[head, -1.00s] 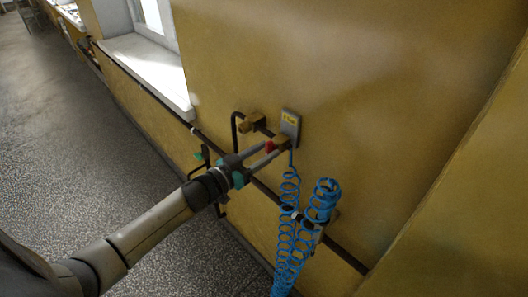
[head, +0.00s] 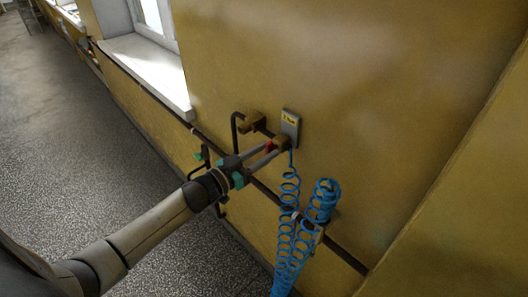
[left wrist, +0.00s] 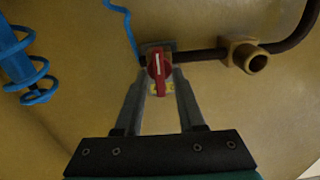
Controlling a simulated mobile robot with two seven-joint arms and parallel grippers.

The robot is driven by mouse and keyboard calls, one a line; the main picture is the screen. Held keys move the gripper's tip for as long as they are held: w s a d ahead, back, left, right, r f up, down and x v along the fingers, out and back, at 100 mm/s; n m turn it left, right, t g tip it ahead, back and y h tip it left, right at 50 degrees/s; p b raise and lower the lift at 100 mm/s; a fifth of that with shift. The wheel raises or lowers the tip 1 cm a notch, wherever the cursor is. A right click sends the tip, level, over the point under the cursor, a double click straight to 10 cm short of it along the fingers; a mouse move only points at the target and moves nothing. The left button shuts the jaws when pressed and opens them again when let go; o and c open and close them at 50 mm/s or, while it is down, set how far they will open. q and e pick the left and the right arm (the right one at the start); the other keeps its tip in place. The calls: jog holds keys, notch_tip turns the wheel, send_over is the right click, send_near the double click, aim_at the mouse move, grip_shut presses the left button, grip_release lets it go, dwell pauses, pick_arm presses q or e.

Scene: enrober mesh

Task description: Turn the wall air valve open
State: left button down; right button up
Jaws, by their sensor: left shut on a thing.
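The wall air valve has a red handle (head: 269,146) on a brass body (head: 281,142) at the end of a dark pipe. My left gripper (head: 267,152) reaches it from the left, its two fingers on either side of the handle. In the left wrist view the red handle (left wrist: 159,66) with a white line stands between the fingertips of my left gripper (left wrist: 160,74), which is shut on it. There the handle's long side runs nearly up and down, across the line of the pipe. The fingers partly hide the valve body. My right gripper is not in view.
A grey plate with a yellow label (head: 290,124) is on the wall behind the valve. A brass fitting (head: 254,121) sits left of it. A blue coiled hose (head: 289,215) hangs below. A long dark pipe (head: 345,258) runs along the yellow wall. The floor at left is clear.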

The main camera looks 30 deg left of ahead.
pick_arm(q)
jog(key=m, duration=0.4)
jog(key=shift+d, duration=0.1)
jog(key=m, duration=0.4)
jog(key=shift+d+f+m, duration=0.1)
jog(key=shift+m, duration=0.2)
jog(key=m, duration=0.3)
jog(key=m+b, duration=0.1)
jog(key=m, duration=0.4)
jog(key=shift+s+f+m+b, duration=0.1)
jog(key=shift+f+m+b, duration=0.2)
jog(key=shift+m, duration=0.1)
jog(key=shift+d, duration=0.1)
jog(key=c, duration=0.9)
grip_release()
jog(key=shift+r, duration=0.1)
